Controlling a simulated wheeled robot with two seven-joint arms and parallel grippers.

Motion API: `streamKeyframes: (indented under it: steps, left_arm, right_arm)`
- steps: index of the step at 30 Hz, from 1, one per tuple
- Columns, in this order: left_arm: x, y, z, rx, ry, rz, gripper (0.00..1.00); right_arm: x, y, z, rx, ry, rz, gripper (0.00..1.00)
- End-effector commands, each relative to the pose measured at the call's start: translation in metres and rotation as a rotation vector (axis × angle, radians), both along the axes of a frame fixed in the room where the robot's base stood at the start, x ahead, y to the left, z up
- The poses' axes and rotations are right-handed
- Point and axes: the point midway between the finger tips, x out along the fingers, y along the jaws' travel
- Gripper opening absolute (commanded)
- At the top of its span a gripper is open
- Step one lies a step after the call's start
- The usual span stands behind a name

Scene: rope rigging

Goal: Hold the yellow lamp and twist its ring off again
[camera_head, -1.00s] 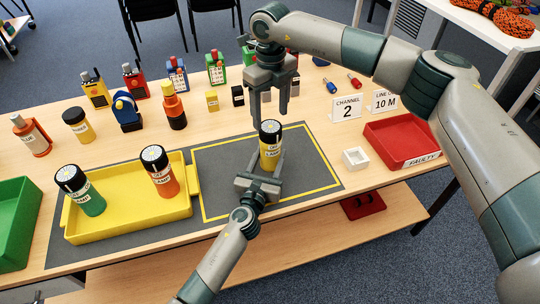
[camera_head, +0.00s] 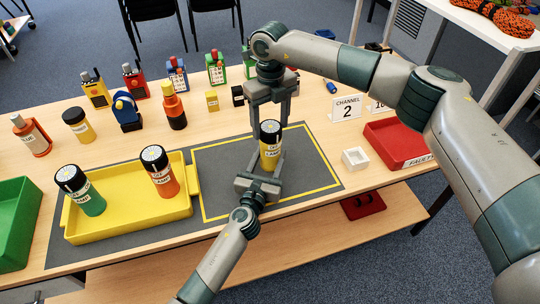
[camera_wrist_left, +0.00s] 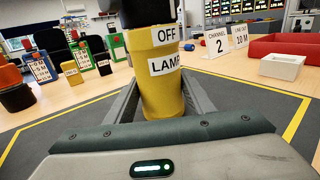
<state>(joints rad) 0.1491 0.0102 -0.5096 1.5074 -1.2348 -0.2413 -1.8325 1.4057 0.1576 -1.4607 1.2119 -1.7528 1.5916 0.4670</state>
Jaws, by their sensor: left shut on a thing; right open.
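The yellow lamp (camera_head: 269,157) stands upright on the grey mat, inside the yellow outline. Its black ring (camera_head: 270,133) and pale top show in the head view. In the left wrist view the yellow body (camera_wrist_left: 160,85) carries the labels OFF and LAMP, and the black ring is cut off at the top. My left gripper (camera_head: 265,167) is shut on the lamp's body from the near side. My right gripper (camera_head: 270,120) points down, open, its fingers around or just behind the lamp's top; I cannot tell whether they touch the ring.
A yellow tray (camera_head: 125,232) holds a green lamp (camera_head: 88,200) and an orange lamp (camera_head: 164,180). A small white box (camera_head: 355,158) and a red tray (camera_head: 385,136) are on the right. A green bin (camera_head: 18,225) is far left. Radios and bottles stand behind.

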Motion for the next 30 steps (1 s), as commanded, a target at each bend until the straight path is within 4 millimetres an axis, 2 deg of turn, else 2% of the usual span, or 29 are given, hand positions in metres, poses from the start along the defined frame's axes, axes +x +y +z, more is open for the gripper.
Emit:
streamKeyframes:
  steps: [7, 18, 22, 30]
  left_arm:
    - [-0.0001, 0.0000, -0.0002, 0.000, 0.000, 0.000, 0.22]
    - [-0.0001, 0.0000, -0.0002, 0.000, 0.000, 0.000, 0.22]
    - [-0.0001, 0.0000, -0.0002, 0.000, 0.000, 0.000, 0.22]
    - [-0.0001, 0.0000, -0.0003, 0.000, 0.000, 0.000, 0.22]
  right_arm:
    - [0.0001, -0.0002, 0.0003, 0.000, 0.000, 0.112, 0.62]
    - [0.0002, -0.0001, 0.0003, 0.000, 0.000, 0.131, 0.62]
    - [0.0002, -0.0001, 0.0002, 0.000, 0.000, 0.131, 0.33]
    - [0.0001, -0.0002, 0.0001, 0.000, 0.000, 0.081, 0.33]
